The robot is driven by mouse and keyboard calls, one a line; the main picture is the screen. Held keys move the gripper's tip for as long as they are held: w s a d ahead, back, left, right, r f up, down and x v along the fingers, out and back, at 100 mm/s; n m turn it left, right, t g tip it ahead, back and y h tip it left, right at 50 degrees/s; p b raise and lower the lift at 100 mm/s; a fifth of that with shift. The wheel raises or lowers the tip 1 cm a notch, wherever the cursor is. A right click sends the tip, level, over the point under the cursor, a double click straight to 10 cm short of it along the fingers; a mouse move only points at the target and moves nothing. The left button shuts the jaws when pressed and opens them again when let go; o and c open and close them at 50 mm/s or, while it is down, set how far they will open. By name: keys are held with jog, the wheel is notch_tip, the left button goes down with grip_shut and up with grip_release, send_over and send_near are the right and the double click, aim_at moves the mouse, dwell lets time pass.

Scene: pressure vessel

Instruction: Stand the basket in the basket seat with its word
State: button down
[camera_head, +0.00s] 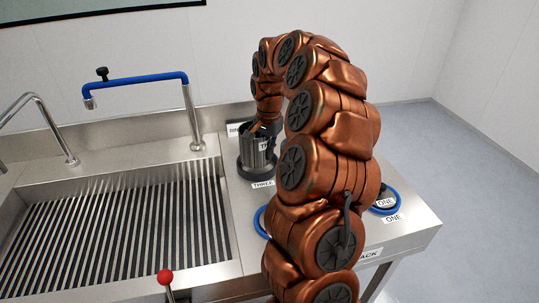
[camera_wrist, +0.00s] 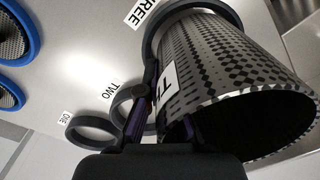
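My gripper (camera_wrist: 163,122) is at the basket's open rim, one finger outside the wall and the other apparently inside. Whether the fingers press on the wall does not show.
In the wrist view, empty ring seats TWO (camera_wrist: 124,104) and ONE (camera_wrist: 88,131) stand in a row beside the basket. Blue-rimmed mesh discs (camera_wrist: 9,96) lie on the steel counter. In the head view, a ribbed sink (camera_head: 115,230) and blue tap (camera_head: 140,79) are left.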

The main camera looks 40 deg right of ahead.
jog(key=shift+w+d, duration=0.1)
jog(key=shift+d, duration=0.35)
jog(key=shift+f+p, duration=0.95)
jog(key=shift+f, duration=0.85)
jog(key=shift+f+b, duration=0.2)
jog(key=shift+b, duration=0.1)
jog(key=c, duration=1.3)
grip_release()
jog(key=shift+r, duration=0.2)
